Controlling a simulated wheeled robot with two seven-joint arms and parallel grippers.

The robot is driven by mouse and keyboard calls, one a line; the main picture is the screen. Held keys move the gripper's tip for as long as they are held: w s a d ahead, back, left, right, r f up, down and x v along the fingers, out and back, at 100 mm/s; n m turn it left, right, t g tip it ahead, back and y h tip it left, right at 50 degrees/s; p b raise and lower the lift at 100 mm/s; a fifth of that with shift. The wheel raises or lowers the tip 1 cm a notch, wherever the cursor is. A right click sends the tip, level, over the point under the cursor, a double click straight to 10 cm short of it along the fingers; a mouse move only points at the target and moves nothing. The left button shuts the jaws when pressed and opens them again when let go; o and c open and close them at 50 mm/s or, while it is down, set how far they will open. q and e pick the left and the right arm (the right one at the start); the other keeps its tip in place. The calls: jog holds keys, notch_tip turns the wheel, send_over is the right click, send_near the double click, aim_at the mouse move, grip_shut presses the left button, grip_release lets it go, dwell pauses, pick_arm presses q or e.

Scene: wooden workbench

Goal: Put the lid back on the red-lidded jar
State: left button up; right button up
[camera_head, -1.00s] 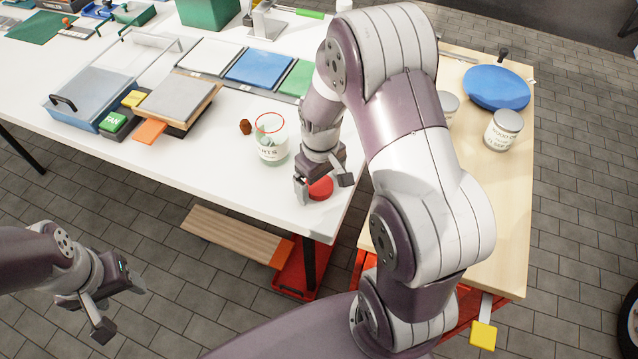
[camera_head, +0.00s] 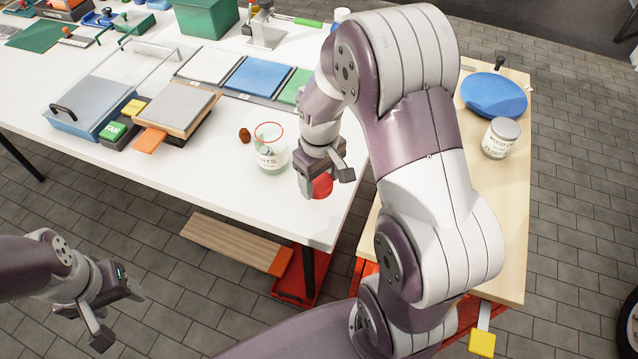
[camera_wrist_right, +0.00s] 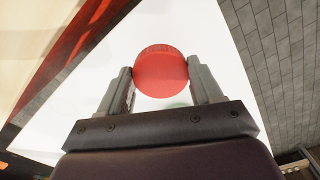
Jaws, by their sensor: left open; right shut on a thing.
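The red lid (camera_head: 322,185) is held between the fingers of my right gripper (camera_head: 325,180), near the front right corner of the white table. In the right wrist view the round red lid (camera_wrist_right: 161,72) sits between the two fingertips (camera_wrist_right: 163,85). The open glass jar (camera_head: 270,158) has a red rim and a partly hidden label, and stands upright just left of my right gripper. Something pale is inside it. My left gripper (camera_head: 115,310) is open and empty, out over the floor at the lower left.
A small brown object (camera_head: 245,135) lies left of the jar. A grey-topped box (camera_head: 175,106) and a blue tray (camera_head: 90,105) stand further left. A white jar (camera_head: 500,138) and a blue disc (camera_head: 494,95) are on the wooden bench. My right arm hides part of both tables.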

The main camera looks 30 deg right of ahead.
jog(key=s+a+r, duration=0.1)
jog(key=s+r, duration=0.2)
jog(key=s, duration=0.2)
jog(key=s+a+r+p, duration=0.1)
jog(key=s+r, duration=0.2)
jog(key=s, duration=0.3)
jog(key=shift+a+r, duration=0.2)
jog(key=w+f+n, duration=0.1)
jog(key=w+f, duration=0.1)
jog(key=w, duration=0.2)
jog(key=w+a+f+n, duration=0.1)
jog(key=w+f, duration=0.1)
jog(key=w, duration=0.3)
jog(key=w+a+f+n, duration=0.1)
jog(key=w+f, duration=0.2)
jog(key=w, duration=0.2)
jog(key=shift+a+f, duration=0.1)
jog(key=shift+a, duration=0.1)
